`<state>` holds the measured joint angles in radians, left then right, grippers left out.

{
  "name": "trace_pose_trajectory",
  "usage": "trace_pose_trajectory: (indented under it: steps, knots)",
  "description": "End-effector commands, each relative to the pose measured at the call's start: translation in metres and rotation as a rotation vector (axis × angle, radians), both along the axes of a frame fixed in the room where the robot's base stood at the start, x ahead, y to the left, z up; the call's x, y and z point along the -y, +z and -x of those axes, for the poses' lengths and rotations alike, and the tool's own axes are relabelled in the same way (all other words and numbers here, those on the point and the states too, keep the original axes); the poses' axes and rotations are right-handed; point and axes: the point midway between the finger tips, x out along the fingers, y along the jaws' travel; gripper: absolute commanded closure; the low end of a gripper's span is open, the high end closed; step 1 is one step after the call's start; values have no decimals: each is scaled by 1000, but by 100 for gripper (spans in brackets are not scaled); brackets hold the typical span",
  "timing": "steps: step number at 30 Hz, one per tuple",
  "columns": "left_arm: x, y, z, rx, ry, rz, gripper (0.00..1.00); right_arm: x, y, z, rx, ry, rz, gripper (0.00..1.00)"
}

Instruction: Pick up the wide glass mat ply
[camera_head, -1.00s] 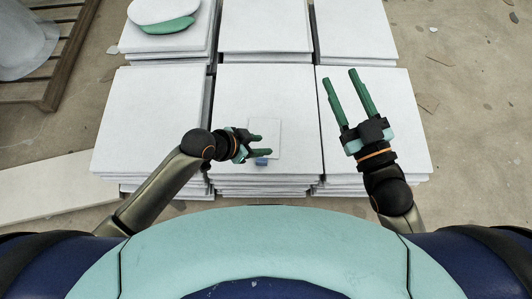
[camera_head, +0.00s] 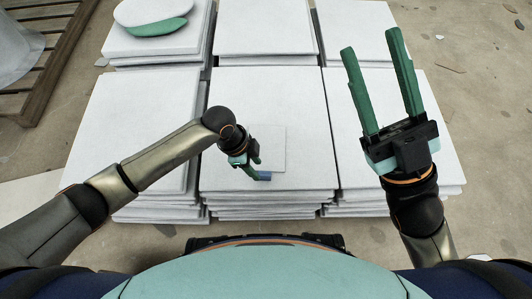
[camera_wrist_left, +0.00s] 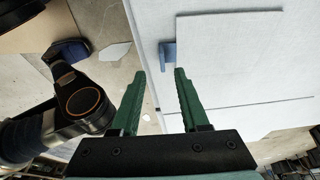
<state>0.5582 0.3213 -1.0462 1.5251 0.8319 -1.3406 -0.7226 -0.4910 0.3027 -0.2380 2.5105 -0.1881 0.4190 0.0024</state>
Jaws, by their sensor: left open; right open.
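A pale, near-white rectangular sheet (camera_head: 272,146), which looks like the wide glass mat ply, lies flat on the front middle stack. A small blue tab (camera_head: 264,176) shows at its near edge. The left wrist view also shows the sheet (camera_wrist_left: 235,75) and the blue tab (camera_wrist_left: 168,56). My left gripper (camera_head: 258,168) is open and empty at the sheet's near left part, with the tab just beyond the gap between its fingertips in the wrist view. Whether the fingers touch the sheet cannot be told. My right gripper (camera_head: 371,40) is open and empty over the right stacks.
White slab stacks stand in two rows with narrow gaps. The back left stack (camera_head: 150,50) bears a white rounded piece (camera_head: 152,10) and a green one (camera_head: 155,27). A wooden pallet (camera_head: 58,75) stands at the far left. Concrete floor (camera_head: 470,110) is open at right.

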Motion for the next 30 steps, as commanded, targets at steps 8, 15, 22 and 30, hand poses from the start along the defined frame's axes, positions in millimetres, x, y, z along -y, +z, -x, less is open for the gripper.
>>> trace_pose_trajectory:
  steps: [8, 15, 22, 30]
  knots:
    - [6, -19, 0, 1, -1, 0, 55, -1, -14, -1, -11, 12, -9, 50]
    - [18, -52, -2, 1, 1, 1, 55, -3, -40, -2, -26, 18, -2, 50]
    - [20, -56, -2, 2, 2, 0, 55, -5, -42, -2, -26, 14, 9, 50]
    - [20, -56, -2, 1, 3, 0, 78, -5, -42, -2, -27, 15, 7, 50]
